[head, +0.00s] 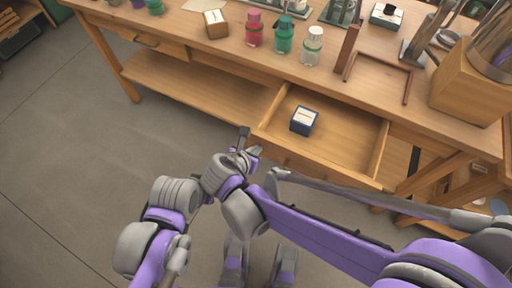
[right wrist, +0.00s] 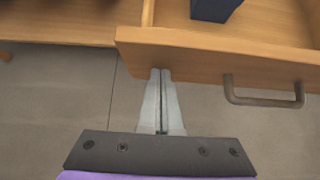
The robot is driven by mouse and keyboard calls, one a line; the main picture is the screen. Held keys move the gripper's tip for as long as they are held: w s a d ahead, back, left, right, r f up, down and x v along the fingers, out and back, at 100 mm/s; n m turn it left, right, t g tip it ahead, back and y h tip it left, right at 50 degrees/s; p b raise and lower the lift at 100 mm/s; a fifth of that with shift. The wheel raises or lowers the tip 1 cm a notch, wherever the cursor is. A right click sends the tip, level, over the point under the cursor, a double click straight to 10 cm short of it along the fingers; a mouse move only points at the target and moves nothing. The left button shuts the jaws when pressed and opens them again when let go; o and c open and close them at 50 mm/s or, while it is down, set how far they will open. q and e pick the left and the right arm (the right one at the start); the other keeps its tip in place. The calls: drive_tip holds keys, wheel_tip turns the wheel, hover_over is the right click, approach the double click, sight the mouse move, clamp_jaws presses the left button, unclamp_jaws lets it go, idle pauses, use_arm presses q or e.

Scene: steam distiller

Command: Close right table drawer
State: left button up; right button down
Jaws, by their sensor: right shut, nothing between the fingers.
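The right table drawer (head: 345,135) is pulled out from under the wooden worktable, with a dark blue box with a white top (head: 303,121) inside it. In the right wrist view the drawer's wooden front (right wrist: 205,60) runs across above the fingers, with a grey bar handle (right wrist: 264,101) to their right. My right gripper (head: 254,151) is at the drawer's front left corner. In the right wrist view its fingers (right wrist: 161,72) are together and empty, with the tips at the front's lower edge near its left end. I cannot tell whether they touch it. My left gripper is not in view.
The worktable top (head: 215,50) carries a red bottle (head: 254,28), a green bottle (head: 285,34), a clear bottle (head: 312,46) and a wooden block with glassware (head: 468,95) at the right. A lower shelf (head: 190,82) lies left of the drawer. Grey floor (head: 70,150) is open at left.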

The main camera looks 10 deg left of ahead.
drive_tip(key=shift+s+r, duration=0.1)
drive_tip(key=shift+s, duration=0.1)
drive_tip(key=b, duration=0.2)
hover_over(288, 102)
drive_tip(key=shift+s+a, duration=0.1)
drive_tip(key=shift+s, duration=0.15)
drive_tip(key=shift+w, duration=0.3)
drive_tip(key=shift+r, duration=0.15)
